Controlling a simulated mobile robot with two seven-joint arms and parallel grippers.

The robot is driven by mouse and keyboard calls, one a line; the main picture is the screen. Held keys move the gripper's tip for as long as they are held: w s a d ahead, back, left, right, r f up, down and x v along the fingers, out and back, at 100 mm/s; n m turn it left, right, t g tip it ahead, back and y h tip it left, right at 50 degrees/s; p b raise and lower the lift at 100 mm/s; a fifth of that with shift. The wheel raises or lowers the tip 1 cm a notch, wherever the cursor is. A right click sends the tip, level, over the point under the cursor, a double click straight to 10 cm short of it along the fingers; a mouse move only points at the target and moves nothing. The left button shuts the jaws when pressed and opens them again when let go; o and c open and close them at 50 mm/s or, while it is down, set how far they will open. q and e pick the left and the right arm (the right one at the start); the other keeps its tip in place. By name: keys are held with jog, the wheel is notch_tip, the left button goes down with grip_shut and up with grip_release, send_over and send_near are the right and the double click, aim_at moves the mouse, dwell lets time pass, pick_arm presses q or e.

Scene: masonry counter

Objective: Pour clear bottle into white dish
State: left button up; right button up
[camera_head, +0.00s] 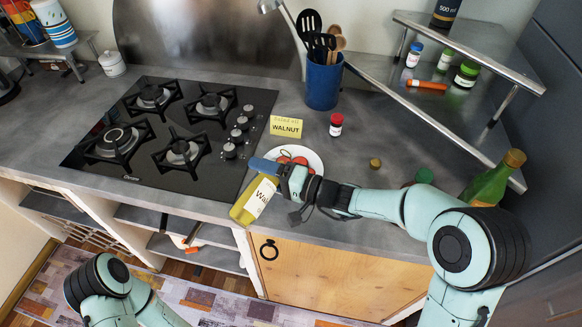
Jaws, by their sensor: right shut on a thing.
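The clear bottle (257,198), with yellow liquid and a white label, is held at the front edge of the counter, right of the stove. It is tilted, its lower end toward the bottom left. My right gripper (284,178) is shut on it; the gripper hides the bottle's upper part. The white dish (318,159) lies on the counter just behind the gripper, partly hidden by it, with red round pieces on it. I cannot tell whether any liquid is flowing. My left arm shows at the bottom left; its gripper is out of view.
A yellow "WALNUT" sign (286,127) stands behind the dish, with a red-capped jar (336,125) to its right. The black stove (170,135) is at left, a blue utensil holder (323,84) at back. A green bottle (490,182) stands at right, near my right arm.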

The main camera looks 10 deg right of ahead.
jog(key=shift+f+m+b, duration=0.15)
jog(key=shift+m+b, duration=0.25)
dwell(3.7)
